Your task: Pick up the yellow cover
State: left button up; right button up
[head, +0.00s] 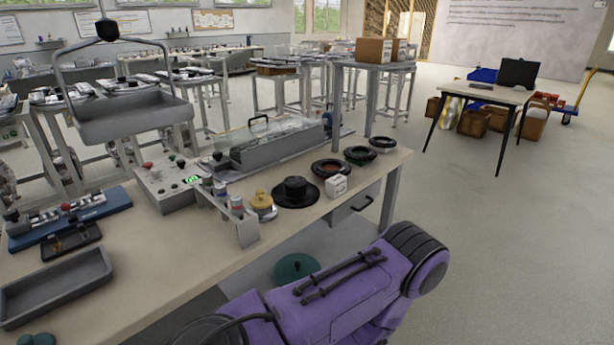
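The yellow cover (261,200) is a small round piece with a raised knob. It sits on the workbench (160,270) near its front edge, on top of a silver-grey round base. A grey bracket stands close on its left and a black hat-shaped piece (295,191) on its right. A purple arm part of mine fills the bottom of the head view, in front of the bench. Neither of my grippers shows in this view.
A white labelled box (336,186) and dark rings (332,168) stand right of the cover. A control box (168,184) with buttons and a clear-lidded grey case (272,145) stand behind. A grey tray (55,286) lies at left. Floor on the right is open.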

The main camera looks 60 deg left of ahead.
aim_at(261, 201)
jog(key=i, duration=2)
jog(key=u, duration=2.95)
